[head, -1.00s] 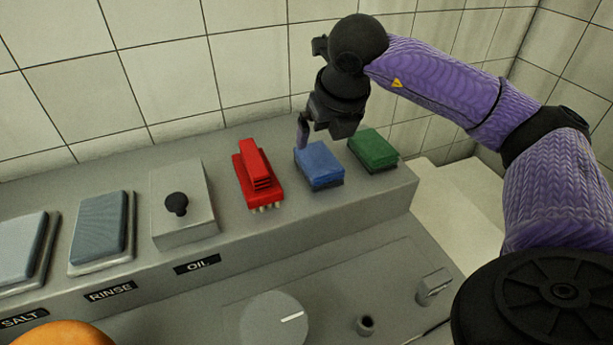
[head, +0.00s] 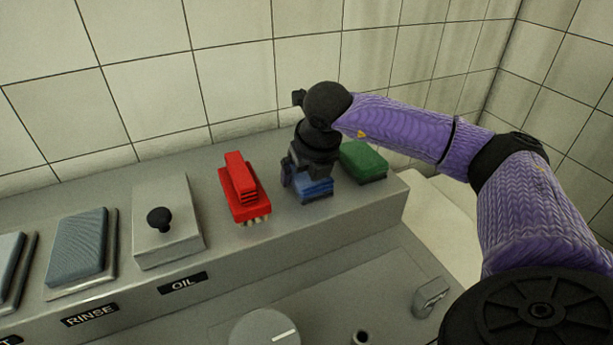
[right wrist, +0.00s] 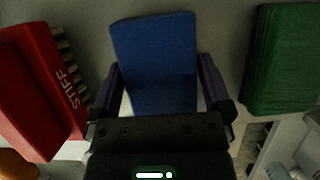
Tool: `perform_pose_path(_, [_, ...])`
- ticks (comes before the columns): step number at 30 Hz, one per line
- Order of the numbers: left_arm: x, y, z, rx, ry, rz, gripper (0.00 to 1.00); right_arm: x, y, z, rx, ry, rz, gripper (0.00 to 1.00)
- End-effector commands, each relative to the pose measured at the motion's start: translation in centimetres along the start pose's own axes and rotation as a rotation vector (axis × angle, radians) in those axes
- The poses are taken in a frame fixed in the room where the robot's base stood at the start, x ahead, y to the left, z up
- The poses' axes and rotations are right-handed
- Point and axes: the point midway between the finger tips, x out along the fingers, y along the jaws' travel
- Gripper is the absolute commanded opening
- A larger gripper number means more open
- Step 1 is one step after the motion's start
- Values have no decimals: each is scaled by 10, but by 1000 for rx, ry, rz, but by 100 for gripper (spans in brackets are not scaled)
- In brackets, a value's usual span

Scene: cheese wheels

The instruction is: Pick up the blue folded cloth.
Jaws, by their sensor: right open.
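The blue folded cloth (head: 314,188) lies on the raised grey ledge, between a red brush and a green folded cloth. My right gripper (head: 306,183) is down over it and hides its back part in the head view. In the right wrist view the blue cloth (right wrist: 156,62) lies between the two fingers of my right gripper (right wrist: 165,88), one finger along each side. The jaws are open, with small gaps beside the cloth. My left gripper does not show.
The red brush (head: 241,190), marked STIFF, stands close on the left. The green folded cloth (head: 363,162) lies close on the right. A box with a black knob (head: 160,218) and grey-blue pads (head: 78,245) sit further left. A tiled wall (head: 230,60) rises behind.

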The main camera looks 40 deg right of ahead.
Motion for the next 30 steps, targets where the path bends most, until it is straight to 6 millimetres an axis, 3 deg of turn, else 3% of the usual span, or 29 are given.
perform_pose_path(12, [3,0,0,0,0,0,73,3,0,-1,0,1,0,100])
perform_pose_path(21, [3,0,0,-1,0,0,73,3,0,-1,0,0,0,36])
perform_pose_path(27, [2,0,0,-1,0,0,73,2,0,-1,0,0,0,34])
perform_pose_path(30, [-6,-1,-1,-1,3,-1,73,-10,0,4,1,-3,1,33])
